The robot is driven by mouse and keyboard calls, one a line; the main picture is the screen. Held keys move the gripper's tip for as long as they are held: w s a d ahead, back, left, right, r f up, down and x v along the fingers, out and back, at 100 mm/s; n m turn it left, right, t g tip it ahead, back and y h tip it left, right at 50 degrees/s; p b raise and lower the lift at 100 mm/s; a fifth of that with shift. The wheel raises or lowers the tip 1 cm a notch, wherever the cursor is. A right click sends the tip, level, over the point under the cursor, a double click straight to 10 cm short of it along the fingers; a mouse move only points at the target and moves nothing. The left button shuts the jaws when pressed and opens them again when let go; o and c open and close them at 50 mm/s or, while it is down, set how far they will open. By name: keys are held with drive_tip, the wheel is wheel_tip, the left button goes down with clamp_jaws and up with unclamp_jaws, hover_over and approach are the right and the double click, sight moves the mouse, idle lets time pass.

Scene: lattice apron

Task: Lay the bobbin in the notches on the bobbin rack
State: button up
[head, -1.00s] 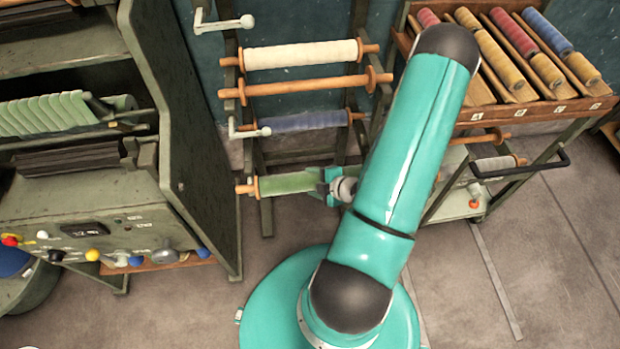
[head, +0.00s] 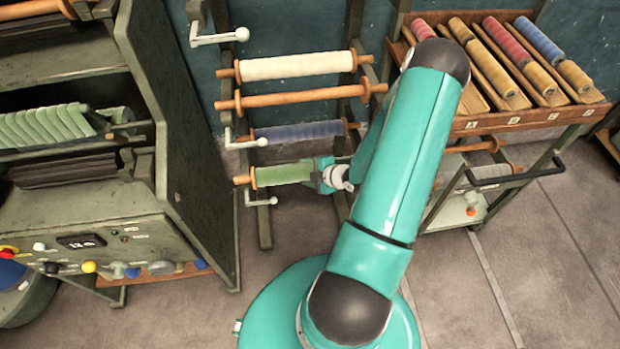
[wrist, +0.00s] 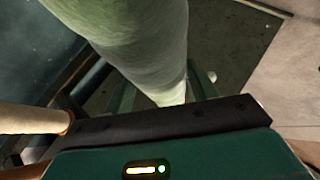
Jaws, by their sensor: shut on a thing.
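My gripper (head: 325,175) is shut on the green-wound bobbin (head: 283,174), near its right end. The bobbin lies roughly level, its wooden left end by the left upright of the dark bobbin rack (head: 265,230). It is at the rack's lower part, below the blue bobbin (head: 300,132). The notches under it cannot be made out, so I cannot tell whether it touches the rack. In the wrist view the green bobbin (wrist: 150,45) fills the upper middle, beyond the gripper's dark edge.
A cream bobbin (head: 297,67) and a bare wooden one (head: 300,97) sit higher on the rack. White crank handles (head: 262,202) stick out at its left side. A green machine (head: 190,150) stands close left; a trolley of spools (head: 510,110) stands right.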

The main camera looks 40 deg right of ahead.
drive_tip(key=w+d, duration=0.4)
drive_tip(key=w, duration=0.2)
drive_tip(key=shift+w+d+f, duration=0.25)
drive_tip(key=shift+w+f, duration=0.1)
drive_tip(key=shift+f, duration=0.1)
idle(0.5)
drive_tip(key=shift+f, duration=0.1)
idle(0.5)
drive_tip(key=shift+f, duration=0.35)
drive_tip(key=shift+f, duration=0.3)
drive_tip(key=shift+f, duration=0.35)
drive_tip(key=shift+f, duration=0.8)
idle(0.6)
drive_tip(key=shift+s, duration=0.1)
